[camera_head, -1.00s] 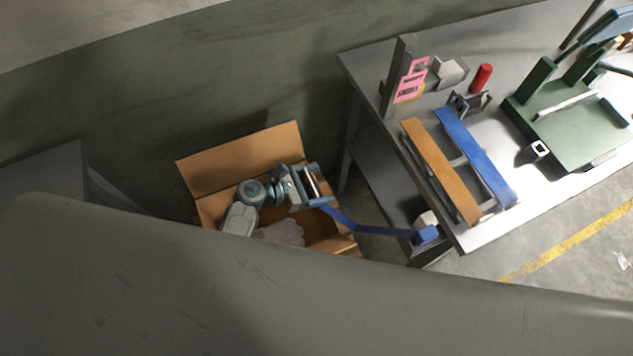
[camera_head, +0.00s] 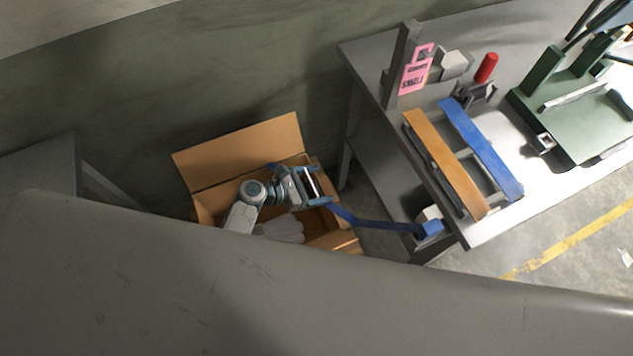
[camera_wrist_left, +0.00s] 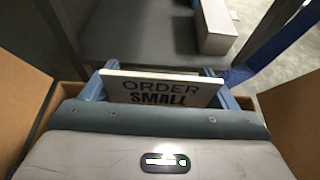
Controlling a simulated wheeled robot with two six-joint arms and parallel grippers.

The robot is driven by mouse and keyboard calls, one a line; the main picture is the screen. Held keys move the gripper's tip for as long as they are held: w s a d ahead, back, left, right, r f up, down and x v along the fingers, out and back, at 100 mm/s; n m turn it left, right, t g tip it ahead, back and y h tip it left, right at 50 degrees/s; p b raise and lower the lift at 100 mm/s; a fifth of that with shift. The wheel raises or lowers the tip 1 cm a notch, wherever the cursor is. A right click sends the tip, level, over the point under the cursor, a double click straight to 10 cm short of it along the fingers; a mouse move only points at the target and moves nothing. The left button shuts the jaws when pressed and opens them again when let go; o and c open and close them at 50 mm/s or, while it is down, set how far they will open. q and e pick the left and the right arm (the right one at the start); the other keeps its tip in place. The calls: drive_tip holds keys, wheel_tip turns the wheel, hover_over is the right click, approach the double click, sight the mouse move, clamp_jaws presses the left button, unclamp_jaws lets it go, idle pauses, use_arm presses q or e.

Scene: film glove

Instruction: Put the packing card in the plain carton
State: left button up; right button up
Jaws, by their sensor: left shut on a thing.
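The packing card (camera_wrist_left: 165,92) is a pale card with dark lettering reading "ORDER SMALL" in the left wrist view. My left gripper (camera_wrist_left: 160,85) is shut on it, with blue fingers at both sides. In the head view the gripper (camera_head: 313,186) is over the right part of the open brown carton (camera_head: 240,160), and the card (camera_head: 312,182) shows only as a thin pale edge. Whether the card is below the carton's rim I cannot tell. A pale glove-like thing (camera_head: 285,228) is in the carton. My right gripper is not in view.
A grey table (camera_head: 365,50) at the right holds a pink card (camera_head: 415,72), a red cylinder (camera_head: 486,67), orange (camera_head: 445,160) and blue (camera_head: 480,148) bars and a green stand (camera_head: 590,110). A blue strip (camera_head: 375,224) runs beside the carton. A large grey surface hides the carton's front.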

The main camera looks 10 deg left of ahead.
use_arm(q)
drive_tip(key=shift+f+b, duration=0.35)
drive_tip(key=shift+f, duration=0.25)
drive_tip(key=shift+s+d+f, duration=0.1)
drive_tip(key=shift+s+f, duration=0.05)
drive_tip(key=shift+f, duration=0.05)
drive_tip(key=shift+f+b, duration=0.2)
drive_tip(key=shift+b, duration=0.2)
drive_tip(key=o, duration=0.7)
drive_tip(key=shift+w+f, duration=0.1)
drive_tip(key=shift+w, duration=0.1)
drive_tip(key=shift+c, duration=0.2)
drive_tip(key=shift+o, duration=1.2)
drive_tip(key=shift+a+f, duration=0.1)
drive_tip(key=shift+a, duration=0.1)
drive_tip(key=shift+s+d, duration=0.1)
